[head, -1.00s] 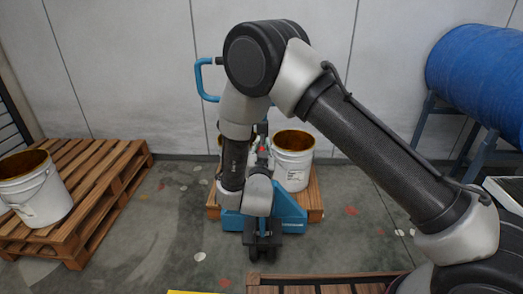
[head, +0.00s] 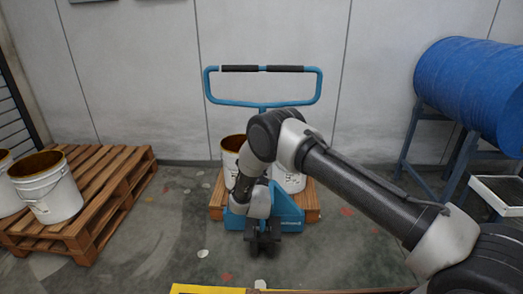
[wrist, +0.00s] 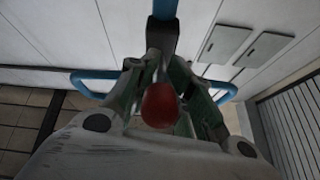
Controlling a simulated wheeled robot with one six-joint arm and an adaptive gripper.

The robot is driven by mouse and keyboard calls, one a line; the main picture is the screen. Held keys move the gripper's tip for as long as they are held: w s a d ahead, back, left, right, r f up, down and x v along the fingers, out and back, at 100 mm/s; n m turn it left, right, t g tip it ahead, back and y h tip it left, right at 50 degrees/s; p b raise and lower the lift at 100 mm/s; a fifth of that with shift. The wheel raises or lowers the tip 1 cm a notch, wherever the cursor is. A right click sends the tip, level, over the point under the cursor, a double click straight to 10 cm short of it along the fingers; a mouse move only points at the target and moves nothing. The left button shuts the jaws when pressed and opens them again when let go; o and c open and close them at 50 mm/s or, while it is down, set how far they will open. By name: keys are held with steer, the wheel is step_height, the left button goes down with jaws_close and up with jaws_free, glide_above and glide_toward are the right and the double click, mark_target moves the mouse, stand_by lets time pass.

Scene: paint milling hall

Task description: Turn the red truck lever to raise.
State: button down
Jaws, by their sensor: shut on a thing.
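The red knob of the truck lever (wrist: 160,104) shows in the wrist view between the two fingers. My gripper (wrist: 155,72) is shut on the lever. The blue pallet truck (head: 290,210) stands against a small pallet in the middle of the head view, with its upright loop handle (head: 263,103) against the wall. The handle's bars also show in the wrist view (wrist: 95,76). In the head view my arm hides the lever and my fingers.
White buckets (head: 288,182) stand on the small pallet (head: 312,206) at the truck. A wooden pallet (head: 118,185) with white buckets (head: 47,190) is at the left. A blue drum (head: 470,85) lies on a stand at the right. Open floor lies in between.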

steer(key=shift+f, duration=0.2)
steer(key=c, duration=1.5)
jaws_free()
steer(key=v, duration=1.2)
